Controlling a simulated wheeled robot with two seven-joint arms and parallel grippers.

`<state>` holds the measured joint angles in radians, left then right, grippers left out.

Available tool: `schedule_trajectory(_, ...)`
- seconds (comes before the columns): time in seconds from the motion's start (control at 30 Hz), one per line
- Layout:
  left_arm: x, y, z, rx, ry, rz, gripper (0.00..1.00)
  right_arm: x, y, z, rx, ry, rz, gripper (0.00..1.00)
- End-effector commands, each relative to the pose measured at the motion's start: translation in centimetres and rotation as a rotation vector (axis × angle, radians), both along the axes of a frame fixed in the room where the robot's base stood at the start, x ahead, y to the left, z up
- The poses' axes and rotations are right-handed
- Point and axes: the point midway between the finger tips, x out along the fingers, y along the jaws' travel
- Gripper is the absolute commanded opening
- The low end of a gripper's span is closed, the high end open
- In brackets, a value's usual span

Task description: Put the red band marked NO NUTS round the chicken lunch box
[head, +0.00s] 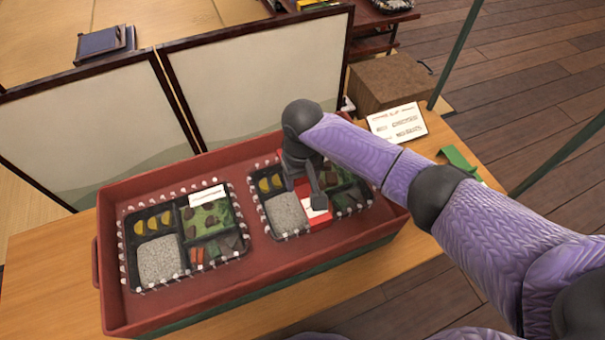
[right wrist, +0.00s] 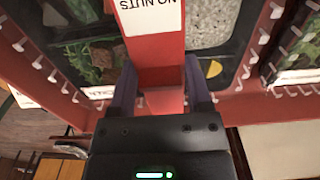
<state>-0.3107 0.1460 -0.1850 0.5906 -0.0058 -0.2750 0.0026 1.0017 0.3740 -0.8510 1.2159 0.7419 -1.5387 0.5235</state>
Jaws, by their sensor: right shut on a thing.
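The red band (head: 321,223) with a white NO NUTS label lies across the top of the right-hand lunch box (head: 285,213) in the red crate. In the right wrist view the band (right wrist: 160,72) runs between the fingers of my right gripper (right wrist: 160,95), which is shut on it. In the head view my right gripper (head: 314,196) points down over this box. Rice shows on one side of the band and greens with brown pieces on the other. I cannot tell whether the band passes under the box. I cannot read which box is chicken. My left gripper is out of view.
A second lunch box (head: 187,238) with a small white tag sits to the left in the red crate (head: 200,311). A printed card (head: 397,122) and a green strip (head: 460,160) lie on the table behind my right arm. A low folding screen (head: 255,75) stands behind the crate.

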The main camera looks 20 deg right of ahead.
Motion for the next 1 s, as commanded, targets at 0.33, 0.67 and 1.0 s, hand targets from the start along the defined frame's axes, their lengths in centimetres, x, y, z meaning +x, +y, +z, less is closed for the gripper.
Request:
schedule_trajectory(0.33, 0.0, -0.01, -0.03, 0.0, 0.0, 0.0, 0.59, 0.0, 0.01, -0.05, 0.0, 0.0, 0.0, 0.4)
schedule_trajectory(0.67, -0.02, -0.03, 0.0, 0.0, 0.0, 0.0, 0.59, -0.01, 0.04, -0.74, 0.0, 0.001, -0.001, 0.4)
schedule_trajectory(1.0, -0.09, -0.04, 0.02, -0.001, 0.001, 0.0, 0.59, 0.0, 0.02, -0.83, 0.0, 0.0, 0.0, 0.4)
